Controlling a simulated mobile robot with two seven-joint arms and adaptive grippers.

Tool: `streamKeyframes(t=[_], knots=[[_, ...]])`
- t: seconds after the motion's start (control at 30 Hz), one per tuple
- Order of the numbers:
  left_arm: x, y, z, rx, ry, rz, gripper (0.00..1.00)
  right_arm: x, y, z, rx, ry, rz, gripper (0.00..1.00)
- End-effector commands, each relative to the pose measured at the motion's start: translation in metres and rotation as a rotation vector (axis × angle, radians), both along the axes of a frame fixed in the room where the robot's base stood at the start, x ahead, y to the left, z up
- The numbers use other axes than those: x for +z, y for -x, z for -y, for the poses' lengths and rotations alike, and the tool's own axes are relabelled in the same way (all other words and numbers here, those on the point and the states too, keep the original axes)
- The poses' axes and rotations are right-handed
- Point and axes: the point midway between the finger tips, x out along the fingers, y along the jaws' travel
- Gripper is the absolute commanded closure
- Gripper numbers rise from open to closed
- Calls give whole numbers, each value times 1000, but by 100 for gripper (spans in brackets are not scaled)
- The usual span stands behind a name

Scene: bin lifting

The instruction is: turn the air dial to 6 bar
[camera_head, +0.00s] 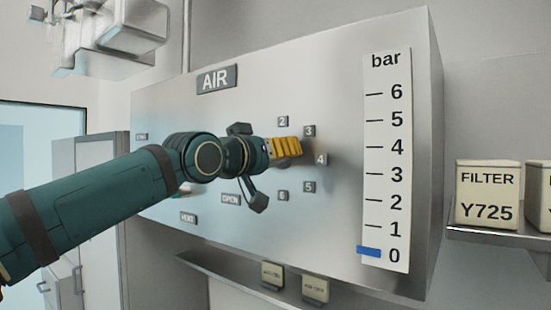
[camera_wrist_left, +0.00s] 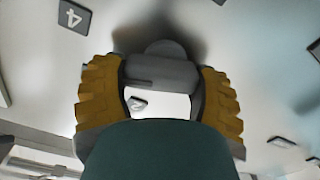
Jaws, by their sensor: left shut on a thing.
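The grey air dial (camera_wrist_left: 160,72) sits between the two yellow finger pads of my left gripper (camera_wrist_left: 158,95) in the left wrist view. In the head view my left gripper (camera_head: 286,147) reaches the panel from the left, is shut on the dial and hides most of it. Number plates 2, 3, 4 (camera_head: 321,159), 5 and 6 (camera_head: 283,196) surround the dial. Which number the dial points to cannot be told. The bar scale (camera_head: 387,160) at right runs from 0 to 6, and its blue marker (camera_head: 368,251) is at 0. My right gripper is not in view.
The metal panel (camera_head: 340,235) carries an AIR sign (camera_head: 216,79) and smaller labels at lower left. A shelf at right holds a FILTER Y725 box (camera_head: 487,194) and part of another. Two small boxes stand on a ledge below the panel.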

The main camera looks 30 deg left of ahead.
Motion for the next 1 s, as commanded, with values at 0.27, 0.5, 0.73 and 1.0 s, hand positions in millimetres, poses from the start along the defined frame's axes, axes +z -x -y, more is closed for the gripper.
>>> streamKeyframes(t=[0.27,0.5,0.73,1.0], knots=[[-2,0,2,0,-262,18,71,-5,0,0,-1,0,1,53],[-3,0,3,-1,-489,36,71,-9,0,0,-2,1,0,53],[-4,0,4,-1,-707,52,71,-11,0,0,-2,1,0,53],[-6,0,5,-2,-963,72,71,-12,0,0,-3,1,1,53]])
